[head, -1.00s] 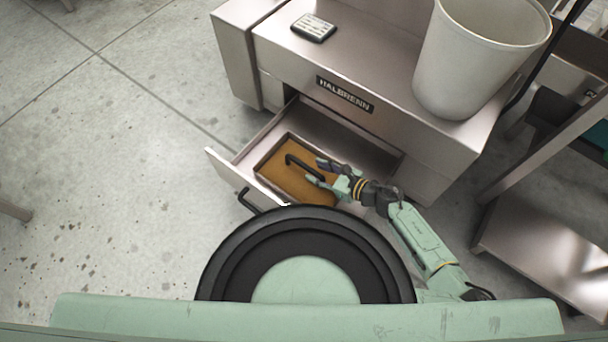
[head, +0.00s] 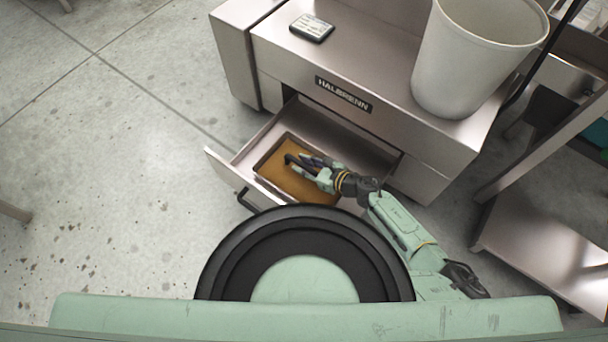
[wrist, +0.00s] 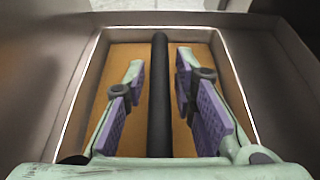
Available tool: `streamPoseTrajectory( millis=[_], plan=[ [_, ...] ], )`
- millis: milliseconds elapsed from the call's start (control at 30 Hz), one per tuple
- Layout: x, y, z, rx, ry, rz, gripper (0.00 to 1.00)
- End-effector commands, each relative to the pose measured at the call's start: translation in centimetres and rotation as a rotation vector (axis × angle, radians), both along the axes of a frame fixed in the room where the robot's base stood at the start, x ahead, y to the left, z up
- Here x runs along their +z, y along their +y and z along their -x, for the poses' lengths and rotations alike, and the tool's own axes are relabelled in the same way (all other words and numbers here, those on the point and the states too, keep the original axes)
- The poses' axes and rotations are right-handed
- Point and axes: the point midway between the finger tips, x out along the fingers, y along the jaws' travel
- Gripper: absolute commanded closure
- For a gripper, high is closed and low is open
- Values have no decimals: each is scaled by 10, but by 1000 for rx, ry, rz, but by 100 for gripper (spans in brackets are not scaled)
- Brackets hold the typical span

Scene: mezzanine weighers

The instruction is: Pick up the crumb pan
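The crumb pan (head: 271,172) is a shallow rectangular pan with a brown-orange floor and a dark bar handle (head: 291,159). It sits inside the open drawer (head: 237,159) of the HALBRENN machine. In the wrist view the pan (wrist: 231,80) fills the middle, and its black handle (wrist: 159,90) runs lengthwise between my fingers. My gripper (head: 303,164) is over the pan; in the wrist view my gripper (wrist: 158,85) is open, its two purple-padded fingers on either side of the handle with gaps on both sides. Part of the handle is hidden by the fingers in the head view.
The HALBRENN machine (head: 280,62) stands behind the drawer, with a white bin (head: 455,75) and a small keypad-like device (head: 312,27) on top. A metal shelf (head: 540,235) stands at the right.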

Motion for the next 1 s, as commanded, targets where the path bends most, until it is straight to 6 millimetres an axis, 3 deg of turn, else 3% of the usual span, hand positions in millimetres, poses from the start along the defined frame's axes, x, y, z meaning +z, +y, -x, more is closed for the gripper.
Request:
streamPoseTrajectory(
  millis=[333, 1000],
  plan=[
    [0, 0, 0, 0, 0, 0, 100],
    [0, 0, 0, 0, 0, 0, 100]
  ],
)
